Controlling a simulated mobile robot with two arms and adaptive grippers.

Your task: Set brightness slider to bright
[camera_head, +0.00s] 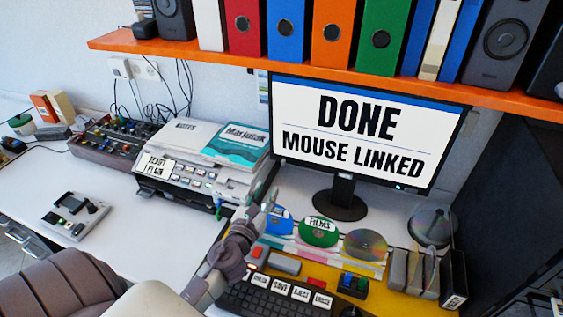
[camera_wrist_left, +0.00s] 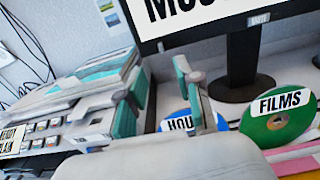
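The monitor (camera_head: 365,130) stands under the shelf and reads "DONE MOUSE LINKED". Its lower edge and stand also show in the wrist view (camera_wrist_left: 240,70), with a small label on the bezel. I cannot make out a brightness slider in either view. A mixer-like console (camera_head: 108,140) with several small controls sits at the back left, too small to read. My left gripper (camera_head: 264,200) is in front of the monitor's left side, between the printer and the discs. In the wrist view its two fingers (camera_wrist_left: 165,95) are apart with nothing between them. My right gripper does not show.
A white printer (camera_head: 185,170) stands left of my gripper. A blue disc, a green "FILMS" disc (camera_head: 318,231) and a shiny disc (camera_head: 365,245) stand right of it. A keyboard (camera_head: 275,297) lies in front. An orange shelf (camera_head: 190,47) overhangs. Desk left of the printer has free room.

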